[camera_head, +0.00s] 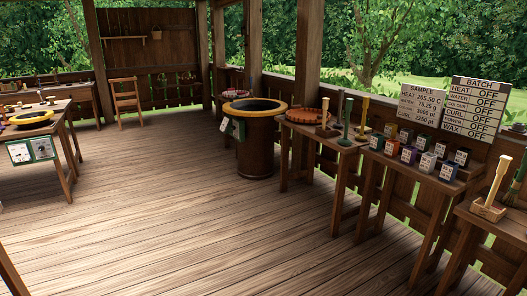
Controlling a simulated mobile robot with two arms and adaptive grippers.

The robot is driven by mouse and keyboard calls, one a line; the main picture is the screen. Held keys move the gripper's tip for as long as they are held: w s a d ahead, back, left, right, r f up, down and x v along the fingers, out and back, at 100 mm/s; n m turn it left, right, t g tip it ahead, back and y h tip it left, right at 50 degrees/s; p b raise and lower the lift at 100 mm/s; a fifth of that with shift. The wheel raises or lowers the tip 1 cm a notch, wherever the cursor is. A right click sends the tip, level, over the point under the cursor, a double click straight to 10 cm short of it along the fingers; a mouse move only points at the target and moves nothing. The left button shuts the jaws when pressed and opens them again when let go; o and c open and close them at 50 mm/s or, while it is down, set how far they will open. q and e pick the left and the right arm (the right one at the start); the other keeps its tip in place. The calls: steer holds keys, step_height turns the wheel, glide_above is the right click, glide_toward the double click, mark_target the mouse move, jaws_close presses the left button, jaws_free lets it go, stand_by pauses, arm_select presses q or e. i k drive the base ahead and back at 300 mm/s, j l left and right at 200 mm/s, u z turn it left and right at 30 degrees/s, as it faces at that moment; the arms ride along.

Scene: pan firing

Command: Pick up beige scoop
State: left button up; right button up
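No object can be told for certain as the beige scoop. An upright beige handle (498,180) rises from a small wooden block or box on the table at the right edge. Another pale upright handle (325,113) stands on a table at mid right, beside a dark green upright one (347,118) and a yellow one (363,114). Neither of my grippers is in view.
A barrel with a yellow rim (255,145) stands at centre. Small labelled boxes (409,155) fill the right middle table, below two signboards (475,107). A worktable (58,135) stands left and a chair (125,97) at the back. The plank floor (190,210) is clear.

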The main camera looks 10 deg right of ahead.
mark_target(485, 210)
steer(key=i+l+z, duration=0.1)
steer(key=i+z, duration=0.35)
steer(key=i, duration=0.15)
steer(key=i+j+z, duration=0.1)
steer(key=i+z, duration=0.4)
steer(key=i+j+z, duration=0.45)
steer(key=i, duration=0.2)
steer(key=l, duration=0.1)
